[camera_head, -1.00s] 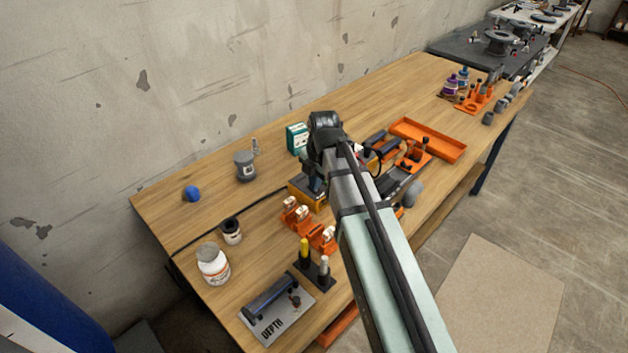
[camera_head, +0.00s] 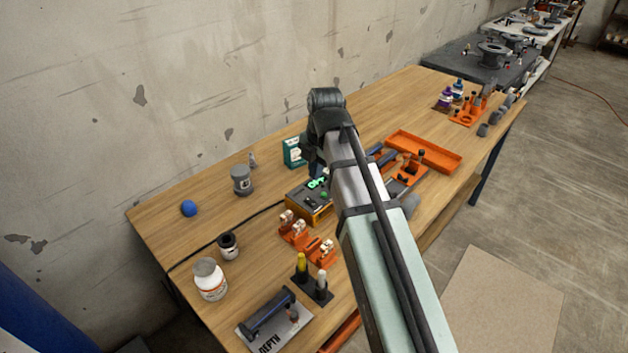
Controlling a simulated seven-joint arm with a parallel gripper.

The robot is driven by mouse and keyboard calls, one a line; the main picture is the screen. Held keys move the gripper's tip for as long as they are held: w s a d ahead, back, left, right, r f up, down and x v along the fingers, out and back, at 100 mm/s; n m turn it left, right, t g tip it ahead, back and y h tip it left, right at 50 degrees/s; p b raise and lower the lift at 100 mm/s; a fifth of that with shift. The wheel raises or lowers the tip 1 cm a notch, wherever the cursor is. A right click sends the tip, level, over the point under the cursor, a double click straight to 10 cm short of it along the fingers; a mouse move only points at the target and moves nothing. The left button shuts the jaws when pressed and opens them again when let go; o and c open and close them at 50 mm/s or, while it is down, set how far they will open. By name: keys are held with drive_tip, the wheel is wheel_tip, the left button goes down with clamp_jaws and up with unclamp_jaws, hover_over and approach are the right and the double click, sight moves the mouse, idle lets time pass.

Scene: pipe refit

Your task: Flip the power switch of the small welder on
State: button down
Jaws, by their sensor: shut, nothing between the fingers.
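The small welder (camera_head: 309,206) is a yellow-orange box with a dark top, sitting mid-table with a black cable running off to the left. Green characters glow on its display, and a green spot shows on its top. The power switch itself is too small to make out, and the welder's right part is hidden by my arm. My gripper (camera_head: 314,164) is above and behind the welder, apart from it, shut and empty. Its fingers are small and dark and partly hidden by my wrist.
A green-and-white box (camera_head: 293,153) stands close behind my gripper. Orange holders (camera_head: 296,232) with fittings stand in front of the welder. An orange tray (camera_head: 424,152) lies to the right. A grey canister (camera_head: 241,181) and blue ball (camera_head: 189,208) are left; the back left table is mostly clear.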

sight(308, 199)
drive_tip(key=shift+s+d+r, duration=0.1)
drive_tip(key=shift+r, duration=0.95)
drive_tip(key=shift+s+d+r, duration=0.1)
drive_tip(key=shift+r, duration=0.9)
drive_tip(key=shift+w+a, duration=0.1)
drive_tip(key=shift+w+a, duration=0.35)
drive_tip(key=shift+w, duration=0.1)
drive_tip(key=shift+w+a+f, duration=0.2)
drive_tip(key=shift+a+f, duration=0.05)
drive_tip(key=shift+f, duration=2.05)
drive_tip(key=shift+w+a+f, duration=0.2)
drive_tip(key=shift+w+f, duration=0.05)
drive_tip(key=shift+f, duration=2.1)
drive_tip(key=shift+w+a+f, duration=0.2)
drive_tip(key=shift+a+f, duration=0.05)
drive_tip(key=shift+f, duration=2.05)
